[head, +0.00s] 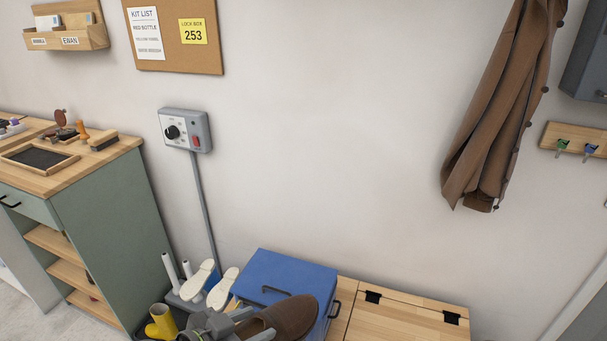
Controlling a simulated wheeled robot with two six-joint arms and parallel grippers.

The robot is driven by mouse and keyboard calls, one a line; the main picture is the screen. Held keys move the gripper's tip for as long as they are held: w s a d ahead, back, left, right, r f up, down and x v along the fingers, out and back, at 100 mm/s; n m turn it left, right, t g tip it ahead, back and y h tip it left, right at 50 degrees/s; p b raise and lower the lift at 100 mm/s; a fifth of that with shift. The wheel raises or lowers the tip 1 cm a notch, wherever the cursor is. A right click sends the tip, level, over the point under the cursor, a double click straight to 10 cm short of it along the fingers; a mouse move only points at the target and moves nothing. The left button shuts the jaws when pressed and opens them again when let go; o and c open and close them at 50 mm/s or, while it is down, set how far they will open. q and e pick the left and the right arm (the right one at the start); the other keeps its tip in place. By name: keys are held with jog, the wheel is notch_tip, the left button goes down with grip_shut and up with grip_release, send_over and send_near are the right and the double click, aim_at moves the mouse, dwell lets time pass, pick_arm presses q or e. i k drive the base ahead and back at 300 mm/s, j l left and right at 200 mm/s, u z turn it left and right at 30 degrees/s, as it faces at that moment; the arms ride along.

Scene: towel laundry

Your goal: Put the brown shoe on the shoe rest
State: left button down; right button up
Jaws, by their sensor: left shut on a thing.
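The brown shoe (290,317) is at the bottom of the head view, in front of the blue box. My left gripper (250,325) is shut on its left end and holds it; the lower part of the grip is cut off by the frame edge. Left of it, a dark grey stand (183,298) has upright white pegs (170,268) and a pair of white soles or slippers (198,280) leaning up. I cannot tell whether this stand is the shoe rest. My right gripper is out of view.
A blue lidded box (290,276) stands behind the shoe, beside a wooden bench top (405,322) with black hinges. A yellow boot (162,325) is at lower left, next to a green cabinet (112,235). A brown coat (500,110) hangs at right.

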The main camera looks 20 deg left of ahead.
aim_at(40, 161)
jog(key=j, duration=1)
jog(key=i+j, duration=0.1)
jog(key=j, duration=1.65)
jog(key=k+j, duration=0.15)
jog(key=j, duration=1.2)
jog(key=k+j, duration=0.25)
jog(key=j, duration=0.25)
